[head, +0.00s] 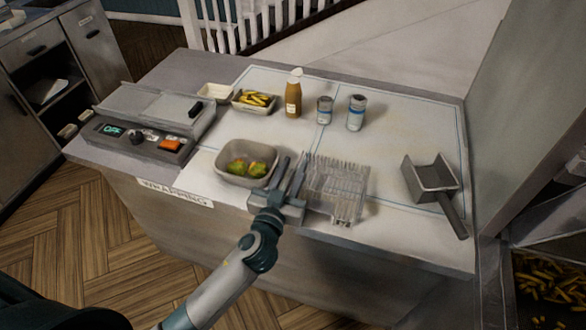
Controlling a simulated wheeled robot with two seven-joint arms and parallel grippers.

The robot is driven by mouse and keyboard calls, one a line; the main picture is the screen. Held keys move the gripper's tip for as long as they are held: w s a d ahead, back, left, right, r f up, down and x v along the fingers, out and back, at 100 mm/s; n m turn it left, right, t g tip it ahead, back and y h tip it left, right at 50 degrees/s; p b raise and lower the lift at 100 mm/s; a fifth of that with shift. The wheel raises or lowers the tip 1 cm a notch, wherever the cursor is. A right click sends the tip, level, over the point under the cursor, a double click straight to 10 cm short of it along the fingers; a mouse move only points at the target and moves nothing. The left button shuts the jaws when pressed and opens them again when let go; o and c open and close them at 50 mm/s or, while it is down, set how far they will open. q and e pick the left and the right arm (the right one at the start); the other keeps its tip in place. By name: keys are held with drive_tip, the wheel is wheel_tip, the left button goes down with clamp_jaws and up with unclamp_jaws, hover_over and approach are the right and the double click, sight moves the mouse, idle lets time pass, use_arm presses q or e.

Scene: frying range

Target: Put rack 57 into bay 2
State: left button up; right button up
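A clear wire-like rack (338,190) sits on the wrapping counter, right of the middle. No number is readable on it, so I cannot tell if it is rack 57. My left gripper (295,162) is at the rack's left side, with its fingers apart and pointing away from me. The right finger is close beside the rack; I cannot tell whether they touch. Nothing shows between the fingers. My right gripper is out of view. No bay marked 2 can be made out.
A grey tub of food (247,178) stands close left of the gripper. Behind are a tray of fries (254,101), a sauce bottle (293,95) and two shakers. A scoop (434,182) lies right. A wrapping machine (150,115) stands left. The counter's (400,242) front right is clear.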

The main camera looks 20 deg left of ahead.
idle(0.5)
use_arm(q)
drive_tip(key=s+a+b, duration=0.1)
drive_tip(key=s+b, duration=0.6)
drive_tip(key=s, duration=1)
drive_tip(key=shift+s+r, duration=0.2)
drive_tip(key=shift+r, duration=0.2)
